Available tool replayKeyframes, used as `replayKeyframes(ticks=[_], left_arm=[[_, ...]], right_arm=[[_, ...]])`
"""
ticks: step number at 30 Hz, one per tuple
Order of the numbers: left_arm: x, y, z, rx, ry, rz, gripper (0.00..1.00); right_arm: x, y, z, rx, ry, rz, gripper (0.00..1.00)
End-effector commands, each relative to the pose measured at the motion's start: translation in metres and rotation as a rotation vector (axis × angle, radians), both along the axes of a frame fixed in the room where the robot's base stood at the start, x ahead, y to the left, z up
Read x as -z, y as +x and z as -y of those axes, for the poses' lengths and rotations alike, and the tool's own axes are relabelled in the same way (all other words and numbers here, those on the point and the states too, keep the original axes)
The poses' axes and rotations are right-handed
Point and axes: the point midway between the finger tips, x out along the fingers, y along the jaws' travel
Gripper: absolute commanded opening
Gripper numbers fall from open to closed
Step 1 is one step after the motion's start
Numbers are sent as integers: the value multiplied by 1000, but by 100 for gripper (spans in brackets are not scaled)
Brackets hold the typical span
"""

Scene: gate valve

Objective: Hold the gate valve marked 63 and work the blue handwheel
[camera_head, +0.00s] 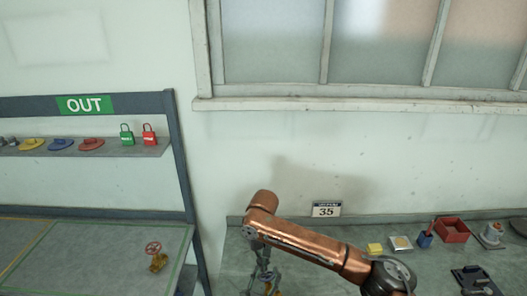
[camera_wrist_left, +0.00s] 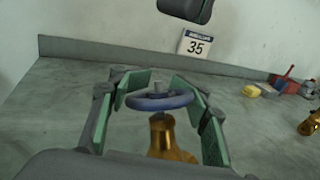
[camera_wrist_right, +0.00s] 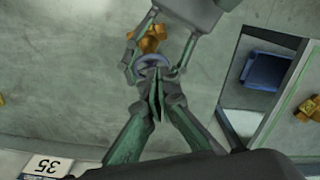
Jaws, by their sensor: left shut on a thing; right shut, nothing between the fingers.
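The brass gate valve (camera_wrist_left: 172,138) with its blue handwheel (camera_wrist_left: 160,101) stands between the fingers of my left gripper (camera_wrist_left: 158,90). The green finger pads sit on either side of the wheel; I cannot tell whether they press its rim or the body. The number 63 is not readable. In the right wrist view, the handwheel (camera_wrist_right: 152,61) lies just beyond the tips of my right gripper (camera_wrist_right: 155,85), which is shut and empty. The body (camera_wrist_right: 150,38) shows behind the wheel.
A sign reading 35 (camera_head: 326,209) stands at the back of the bench. A red bin (camera_head: 452,230) and a yellow block (camera_head: 375,248) are to the right. Another brass valve with a red wheel (camera_head: 157,257) stands on the left table. A shelf (camera_head: 90,148) carries padlocks and coloured handwheels.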

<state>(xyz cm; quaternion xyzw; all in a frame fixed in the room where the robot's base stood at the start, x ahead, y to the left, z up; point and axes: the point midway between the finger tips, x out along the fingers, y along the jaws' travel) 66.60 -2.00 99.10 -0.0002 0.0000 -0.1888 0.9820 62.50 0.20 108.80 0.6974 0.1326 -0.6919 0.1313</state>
Motion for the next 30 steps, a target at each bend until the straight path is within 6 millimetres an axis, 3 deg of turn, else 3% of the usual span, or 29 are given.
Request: replayKeyframes(ticks=[10, 18, 30], left_arm=[[-1, 0, 0, 0, -1, 2, 0], [-1, 0, 0, 0, -1, 2, 0], [-1, 0, 0, 0, -1, 2, 0]], right_arm=[[-2, 2, 2, 0, -1, 1, 0], [-8, 20, 36, -11, 0, 4, 0], [30, 1, 43, -14, 0, 2, 0]])
